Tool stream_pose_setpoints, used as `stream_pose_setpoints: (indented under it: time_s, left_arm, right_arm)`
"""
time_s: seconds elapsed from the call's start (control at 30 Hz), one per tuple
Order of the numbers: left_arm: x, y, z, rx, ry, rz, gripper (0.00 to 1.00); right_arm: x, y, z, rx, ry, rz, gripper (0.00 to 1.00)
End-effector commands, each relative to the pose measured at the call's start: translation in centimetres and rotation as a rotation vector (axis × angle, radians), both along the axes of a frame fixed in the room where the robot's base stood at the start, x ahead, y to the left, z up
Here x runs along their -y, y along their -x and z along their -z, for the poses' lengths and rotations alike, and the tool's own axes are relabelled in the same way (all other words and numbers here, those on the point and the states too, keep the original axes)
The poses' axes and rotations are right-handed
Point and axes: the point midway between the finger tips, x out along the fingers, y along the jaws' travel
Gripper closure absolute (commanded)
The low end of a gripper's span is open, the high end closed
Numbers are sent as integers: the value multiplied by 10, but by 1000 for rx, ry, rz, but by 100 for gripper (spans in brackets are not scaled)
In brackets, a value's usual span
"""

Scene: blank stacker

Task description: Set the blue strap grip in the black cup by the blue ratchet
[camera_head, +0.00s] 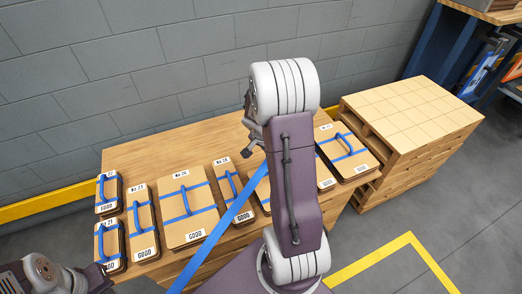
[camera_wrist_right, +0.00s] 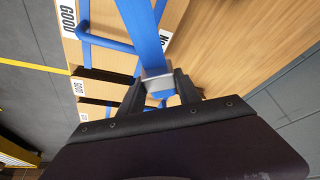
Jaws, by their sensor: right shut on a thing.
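My right gripper (camera_wrist_right: 157,88) is shut on the blue strap grip (camera_wrist_right: 161,94), which has a grey metal piece at its top. A wide blue strap (camera_wrist_right: 143,36) runs from the grip away from my fingers. In the head view the strap (camera_head: 222,226) runs taut from the bottom edge up to behind my right arm. The right fingertips are mostly hidden by that arm there. Only links of my left arm show at the lower left, and its gripper is out of frame. I cannot make out the black cup or the blue ratchet.
Several tan blanks, such as one with a blue band and handle (camera_head: 188,209), lie on a wooden table (camera_head: 142,153) against a grey block wall. Labels read GOOD. A wooden pallet stack (camera_head: 412,112) stands at the right. Yellow lines mark the grey floor.

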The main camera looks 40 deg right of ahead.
Motion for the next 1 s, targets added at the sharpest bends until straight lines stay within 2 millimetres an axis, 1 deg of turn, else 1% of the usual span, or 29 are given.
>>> stream_pose_setpoints:
  time_s: [0.1,0.2,0.47,0.57,0.67,0.77,0.8,0.87,0.9,1.0]
  left_arm:
    - [0,0,-2,0,0,0,100]
    - [0,0,-2,0,0,0,100]
    - [0,0,-2,0,0,0,100]
    - [0,0,-2,0,0,0,100]
    - [0,0,-2,0,0,0,100]
    - [0,0,-2,0,0,0,100]
    - [0,0,-2,0,0,0,100]
    - [0,0,-2,0,0,0,100]
    - [0,0,-2,0,0,0,100]
    - [0,0,-2,0,0,0,100]
  right_arm:
    - [2,7,-5,0,0,0,100]
    - [3,8,-5,0,0,-1,100]
    - [2,7,-4,0,0,-1,100]
    - [-5,1,-5,1,1,-27,100]
    - [-25,-19,-15,4,2,-96,100]
    - [-58,-45,-32,6,3,-186,100]
    - [-73,-53,-39,6,2,-218,100]
    - [-96,-63,-49,5,2,-267,100]
    - [-111,-69,-55,5,1,-304,100]
    - [-148,-77,-70,4,1,-407,100]
